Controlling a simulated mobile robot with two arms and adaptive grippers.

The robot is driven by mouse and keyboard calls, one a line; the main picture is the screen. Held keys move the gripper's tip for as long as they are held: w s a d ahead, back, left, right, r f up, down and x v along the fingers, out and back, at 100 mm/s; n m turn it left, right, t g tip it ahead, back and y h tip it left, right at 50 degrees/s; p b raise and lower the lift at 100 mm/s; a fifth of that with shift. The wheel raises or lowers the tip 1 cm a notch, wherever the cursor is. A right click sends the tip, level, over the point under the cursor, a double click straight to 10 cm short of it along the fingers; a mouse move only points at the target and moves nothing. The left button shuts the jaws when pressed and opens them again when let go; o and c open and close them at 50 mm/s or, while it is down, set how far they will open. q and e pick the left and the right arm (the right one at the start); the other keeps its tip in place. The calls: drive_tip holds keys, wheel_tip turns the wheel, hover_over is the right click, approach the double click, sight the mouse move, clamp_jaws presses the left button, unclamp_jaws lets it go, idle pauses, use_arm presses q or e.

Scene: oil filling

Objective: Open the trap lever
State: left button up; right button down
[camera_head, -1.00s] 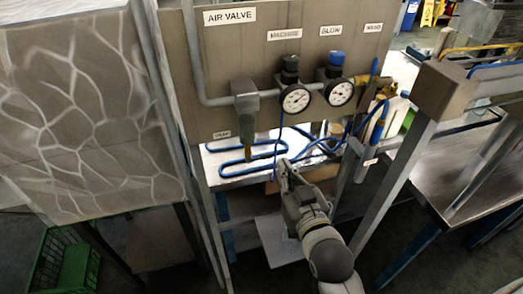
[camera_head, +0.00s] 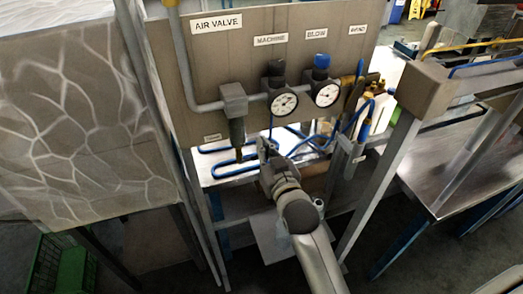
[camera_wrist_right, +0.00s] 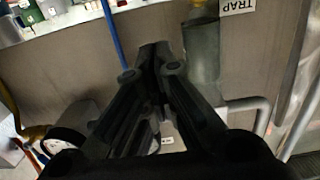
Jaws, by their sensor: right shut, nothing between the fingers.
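The grey trap body (camera_head: 235,112) hangs from the pipe at the left of the air valve panel. In the right wrist view the trap (camera_wrist_right: 201,50) appears upside down, with a yellowish end (camera_wrist_right: 201,8) next to the TRAP label (camera_wrist_right: 238,6). I cannot make out a separate lever. My right gripper (camera_head: 264,148) is shut and empty, just right of the trap's lower end. In the wrist view its fingertips (camera_wrist_right: 157,55) are left of the trap body, with a narrow visible gap. My left gripper is out of view.
Two round gauges (camera_head: 284,104) (camera_head: 327,95) with knobs sit right of the trap on the panel (camera_head: 205,62). Blue hose (camera_head: 235,171) lies looped below the panel. A grey frame post (camera_head: 380,180) stands at right, and a marbled block (camera_head: 65,130) at left.

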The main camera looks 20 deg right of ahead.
sight(252, 159)
drive_tip(key=f, duration=0.1)
drive_tip(key=w+f, duration=0.1)
drive_tip(key=f, duration=0.2)
drive_tip(key=shift+w+p, duration=0.35)
drive_tip(key=shift+p, duration=0.05)
